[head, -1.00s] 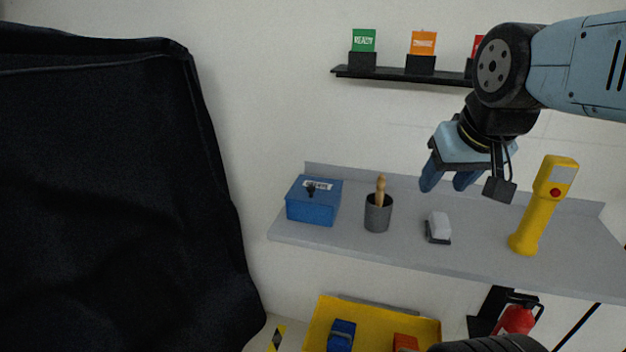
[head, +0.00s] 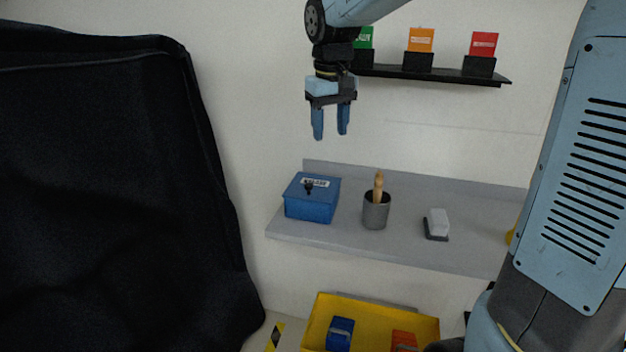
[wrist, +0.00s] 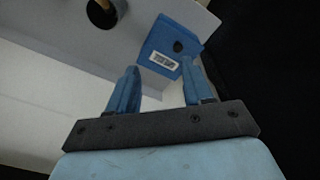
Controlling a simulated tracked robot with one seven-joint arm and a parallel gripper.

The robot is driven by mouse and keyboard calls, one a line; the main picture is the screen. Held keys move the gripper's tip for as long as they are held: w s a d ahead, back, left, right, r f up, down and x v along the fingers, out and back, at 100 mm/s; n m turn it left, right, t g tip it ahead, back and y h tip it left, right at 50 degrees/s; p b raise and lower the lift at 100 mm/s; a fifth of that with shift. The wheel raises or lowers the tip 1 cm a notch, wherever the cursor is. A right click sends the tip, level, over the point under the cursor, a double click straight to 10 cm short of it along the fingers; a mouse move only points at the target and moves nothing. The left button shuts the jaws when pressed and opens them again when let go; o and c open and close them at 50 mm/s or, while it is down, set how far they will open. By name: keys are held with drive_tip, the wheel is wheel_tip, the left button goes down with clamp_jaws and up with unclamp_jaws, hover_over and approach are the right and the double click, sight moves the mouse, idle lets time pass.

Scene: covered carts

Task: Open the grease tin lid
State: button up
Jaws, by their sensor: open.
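The grease tin (head: 311,208) is a blue box at the left end of the grey shelf. Its blue lid (head: 324,190) lies shut on top, with a small black knob (head: 309,187) and a white label. My gripper (head: 330,137) is open and empty, above the tin with a clear gap. In the wrist view, the tin (wrist: 157,41) is beyond my open fingers (wrist: 156,68), with the black knob (wrist: 178,46) and label visible near the right finger.
A grey cup (head: 376,212) with a wooden-handled tool stands right of the tin. A white-topped block (head: 437,223) lies farther right on the shelf (head: 400,248). Green, orange and red cards sit on a black wall ledge (head: 450,76). A dark covered cart (head: 110,200) fills the left.

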drive_tip(key=g, duration=0.1)
approach(309, 185)
drive_tip(key=shift+n, duration=0.4)
wheel_tip(309, 185, down, 9)
drive_tip(key=shift+d+r, duration=0.1)
drive_tip(key=shift+r, duration=0.1)
clamp_jaws()
idle(0.5)
